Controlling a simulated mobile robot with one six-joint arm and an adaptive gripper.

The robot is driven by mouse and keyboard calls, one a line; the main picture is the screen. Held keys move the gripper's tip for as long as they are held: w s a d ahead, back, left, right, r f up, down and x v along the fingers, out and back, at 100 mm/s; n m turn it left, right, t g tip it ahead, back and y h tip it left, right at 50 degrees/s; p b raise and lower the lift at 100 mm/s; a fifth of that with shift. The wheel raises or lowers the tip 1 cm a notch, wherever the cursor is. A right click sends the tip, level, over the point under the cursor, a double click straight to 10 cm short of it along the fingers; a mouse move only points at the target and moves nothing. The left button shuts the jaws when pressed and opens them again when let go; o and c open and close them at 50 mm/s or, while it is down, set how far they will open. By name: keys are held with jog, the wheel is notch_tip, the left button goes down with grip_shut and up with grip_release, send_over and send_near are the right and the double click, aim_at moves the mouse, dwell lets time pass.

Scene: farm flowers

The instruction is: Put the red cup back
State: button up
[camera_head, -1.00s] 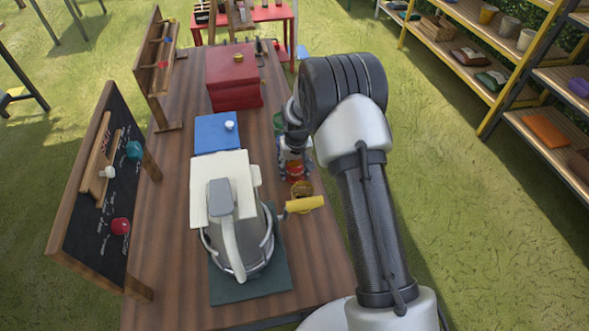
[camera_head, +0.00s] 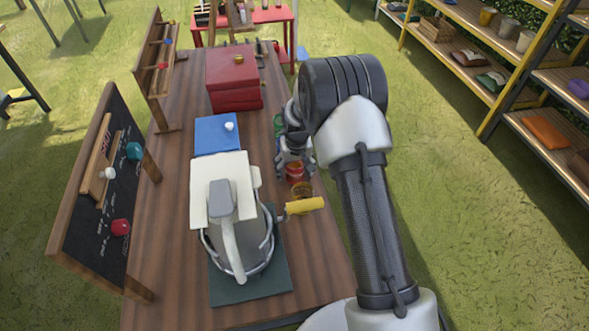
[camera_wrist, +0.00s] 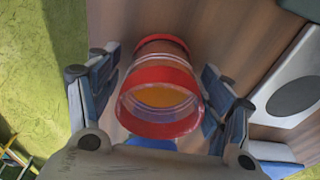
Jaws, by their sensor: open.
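In the wrist view the cup (camera_wrist: 162,76) has red bands, a clear band and something orange inside. My gripper (camera_head: 295,172) is open, with its fingers spread on both sides of the cup. In the wrist view my gripper (camera_wrist: 155,100) shows a finger on each side, with gaps to the cup's wall. Whether a finger touches the cup low down is hidden.
A large grey machine with a white top (camera_head: 222,190) stands close left, with a yellow-handled tool (camera_head: 305,206) beside it. A blue box (camera_head: 216,135) and red box (camera_head: 232,80) lie farther back. A blackboard (camera_head: 95,190) lines the left edge.

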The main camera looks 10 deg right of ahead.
jog(key=s+r+p, duration=0.2)
jog(key=s+r, duration=0.1)
jog(key=r, duration=0.8)
jog(key=s+r+p, duration=0.1)
jog(key=s+r, duration=0.2)
jog(key=r, duration=0.8)
jog(key=s+r+t, duration=0.1)
jog(key=s+r, duration=0.9)
jog(key=s, duration=0.1)
jog(key=s+r+t, duration=0.1)
jog(key=s+r, duration=0.2)
jog(key=s, duration=1.7)
jog(key=shift+t, duration=0.4)
jog(key=shift+w, duration=0.1)
